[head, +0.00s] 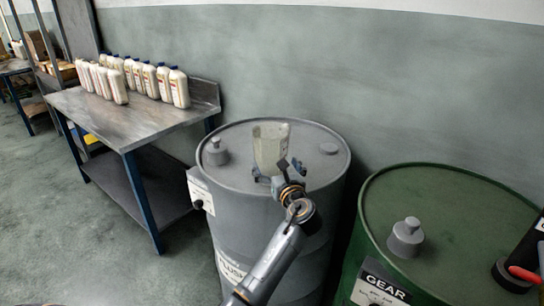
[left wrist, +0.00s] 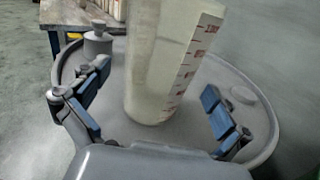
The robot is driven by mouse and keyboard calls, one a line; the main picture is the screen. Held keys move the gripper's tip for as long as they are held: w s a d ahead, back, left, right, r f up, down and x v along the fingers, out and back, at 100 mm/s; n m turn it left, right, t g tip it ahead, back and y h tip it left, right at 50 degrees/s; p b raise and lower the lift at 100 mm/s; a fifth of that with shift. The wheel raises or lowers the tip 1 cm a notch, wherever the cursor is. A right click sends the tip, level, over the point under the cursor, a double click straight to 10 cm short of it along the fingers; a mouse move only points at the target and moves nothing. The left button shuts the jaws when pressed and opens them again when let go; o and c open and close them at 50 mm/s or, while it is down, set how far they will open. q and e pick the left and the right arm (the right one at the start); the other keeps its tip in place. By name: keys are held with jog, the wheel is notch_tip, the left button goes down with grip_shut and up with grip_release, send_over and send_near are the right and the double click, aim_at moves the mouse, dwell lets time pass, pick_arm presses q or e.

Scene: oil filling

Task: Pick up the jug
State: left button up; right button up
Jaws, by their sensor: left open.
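The jug (head: 270,146) is a translucent, pale measuring container standing upright on top of the grey drum (head: 232,172). In the left wrist view the jug (left wrist: 165,70) shows red graduation marks on its right side. My left gripper (head: 276,177) is at the near side of the jug in the head view. In the left wrist view my left gripper (left wrist: 154,98) is open, with one blue-padded finger to each side of the jug and visible gaps between. The jug's top is cut off in the wrist view. My right gripper is not seen.
A green drum (head: 450,200) labelled GEAR stands to the right, with a dark object and red handle (head: 524,273) at its edge. A metal workbench (head: 130,122) at left holds several white bottles (head: 128,76). The grey drum has a raised cap (head: 215,153).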

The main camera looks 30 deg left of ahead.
pick_arm(q)
jog(key=x, duration=0.4)
jog(key=shift+w+f, duration=0.1)
jog(key=shift+w, duration=0.05)
jog(key=c, duration=0.8)
jog(key=shift+c, duration=0.2)
